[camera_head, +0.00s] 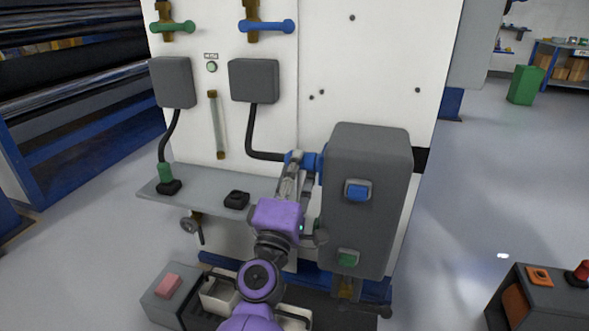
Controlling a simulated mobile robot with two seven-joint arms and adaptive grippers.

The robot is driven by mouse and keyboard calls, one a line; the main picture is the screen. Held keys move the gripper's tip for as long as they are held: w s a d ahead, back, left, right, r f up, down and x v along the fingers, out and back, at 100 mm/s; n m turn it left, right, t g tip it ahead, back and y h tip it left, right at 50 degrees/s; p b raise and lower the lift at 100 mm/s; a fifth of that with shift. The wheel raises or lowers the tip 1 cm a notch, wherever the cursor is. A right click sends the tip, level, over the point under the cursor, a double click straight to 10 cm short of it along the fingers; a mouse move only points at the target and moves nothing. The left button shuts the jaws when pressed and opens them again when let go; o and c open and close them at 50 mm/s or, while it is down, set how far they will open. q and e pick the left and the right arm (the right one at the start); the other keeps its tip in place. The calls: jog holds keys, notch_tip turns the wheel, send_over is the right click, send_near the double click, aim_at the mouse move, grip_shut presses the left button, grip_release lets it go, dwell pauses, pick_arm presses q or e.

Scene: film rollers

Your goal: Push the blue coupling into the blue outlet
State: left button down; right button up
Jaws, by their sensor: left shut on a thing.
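The blue coupling (308,159) is at the end of a black hose (254,138) that comes down from the right grey wall box. My left gripper (293,168) is shut on the coupling and partly covers it. The coupling lies sideways against the left side of the large grey unit (370,150), at a blue fitting there. I cannot tell how deep it sits in the blue outlet, as the gripper and coupling hide the joint. My right gripper is not in view.
A green coupling (166,175) stands in a black holder on the grey shelf (212,186); an empty black holder (237,199) sits beside it. Blue (357,190) and green (347,258) squares mark the unit's front. A grey box with a red button (580,271) stands lower right.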

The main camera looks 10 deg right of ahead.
pick_arm(q)
jog(key=shift+s+d, duration=0.1)
jog(key=shift+d, duration=0.05)
jog(key=c, duration=1.2)
grip_release()
jog(key=shift+d, duration=0.1)
